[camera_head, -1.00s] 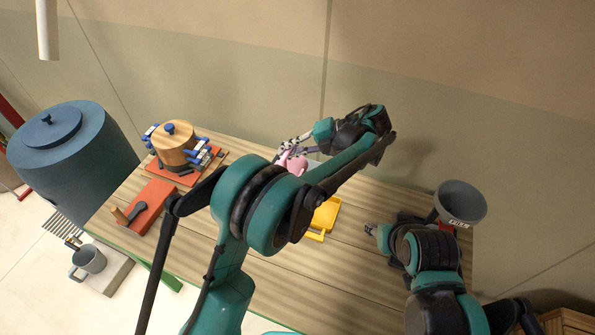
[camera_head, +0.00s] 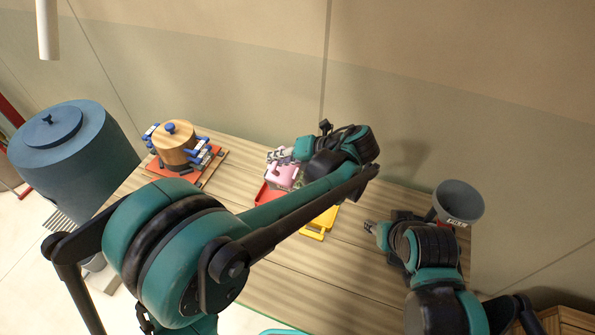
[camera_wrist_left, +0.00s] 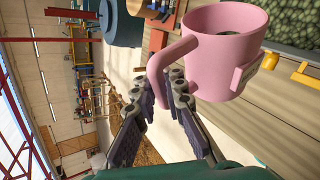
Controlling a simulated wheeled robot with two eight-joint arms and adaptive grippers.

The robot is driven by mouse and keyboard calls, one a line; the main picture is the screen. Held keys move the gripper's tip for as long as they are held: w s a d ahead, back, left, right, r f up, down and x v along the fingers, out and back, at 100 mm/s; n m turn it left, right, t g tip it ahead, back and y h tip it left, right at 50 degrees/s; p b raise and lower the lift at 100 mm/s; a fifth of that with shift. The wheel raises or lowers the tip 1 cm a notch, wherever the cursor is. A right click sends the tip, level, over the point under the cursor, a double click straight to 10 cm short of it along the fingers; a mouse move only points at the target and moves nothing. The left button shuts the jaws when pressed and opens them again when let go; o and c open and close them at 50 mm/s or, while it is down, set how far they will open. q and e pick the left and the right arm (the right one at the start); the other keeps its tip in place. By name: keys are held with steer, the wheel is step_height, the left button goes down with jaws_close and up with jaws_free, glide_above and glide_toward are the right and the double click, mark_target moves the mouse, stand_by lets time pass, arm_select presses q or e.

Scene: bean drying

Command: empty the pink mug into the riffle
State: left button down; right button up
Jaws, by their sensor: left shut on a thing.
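The pink mug (camera_head: 285,175) hangs over the middle of the table in the head view. It also shows large in the left wrist view (camera_wrist_left: 228,62), with something dark inside. My left gripper (camera_head: 272,158) is shut on the mug's handle; its fingers (camera_wrist_left: 165,88) lie on either side of the handle in the wrist view. I cannot tell the mug's exact tilt. I cannot clearly pick out the riffle; a red tray (camera_head: 264,196) and a yellow tray (camera_head: 325,219) lie below the mug, partly behind my left arm. My right gripper (camera_head: 371,228) is near the table's right part, apparently empty.
A wooden-lidded drum with blue-handled parts (camera_head: 176,145) stands at the table's back left. A grey funnel (camera_head: 459,203) stands at the right end. A large blue barrel (camera_head: 65,150) stands left of the table. A bed of green beans (camera_wrist_left: 290,22) shows beyond the mug.

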arm_select(q)
steer(key=shift+s+a, duration=0.1)
steer(key=shift+s, duration=0.2)
steer(key=shift+w, duration=0.2)
steer(key=shift+s+a+f+n+t+h+b, duration=0.2)
steer(key=shift+s+f+n+t+h+b, duration=0.25)
steer(key=shift+s+n+t, duration=0.35)
steer(key=shift+s+a+t, duration=0.2)
steer(key=shift+s+t, duration=0.05)
steer(key=shift+t, duration=0.05)
steer(key=shift+w+d, duration=0.1)
steer(key=shift+w, duration=0.1)
steer(key=shift+f+b, duration=0.25)
steer(key=shift+b, duration=0.15)
steer(key=shift+s+f+n+t+h+b, duration=0.2)
steer(key=shift+f+n+t+h+b, duration=0.05)
steer(key=shift+f+n+t+b, duration=0.3)
steer(key=shift+s+a+f+n+t+b, duration=0.2)
steer(key=shift+s+n+t+b, duration=0.05)
steer(key=shift+t+b, duration=0.15)
